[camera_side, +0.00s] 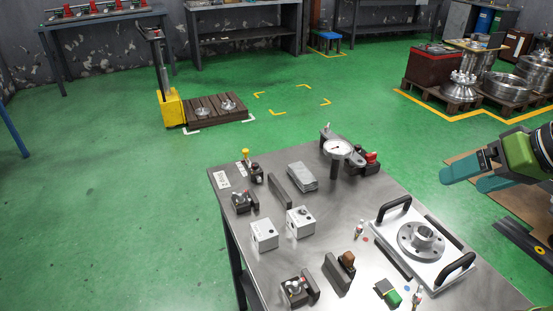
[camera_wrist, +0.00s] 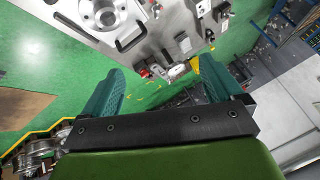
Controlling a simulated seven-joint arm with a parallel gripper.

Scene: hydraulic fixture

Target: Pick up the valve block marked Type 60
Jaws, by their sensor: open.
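Two white valve blocks stand on the grey metal table (camera_side: 285,195): a left one (camera_side: 264,234) and a right one (camera_side: 300,221) with a dark round port on top. Their markings are too small to read, so I cannot tell which is Type 60. My gripper (camera_side: 472,178) has teal fingers and is at the right of the side view, well to the right of the table and far from both blocks. In the wrist view my gripper (camera_wrist: 160,82) is open, with nothing between its fingers. Small white blocks show at the top there, too small to identify.
A white plate with black handles and a metal flange (camera_side: 421,240) fills the table's right part. A dial gauge (camera_side: 337,149) stands at the back. A grey block stack (camera_side: 302,176), a dark bar (camera_side: 279,190) and clamps (camera_side: 243,201) surround the white blocks.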

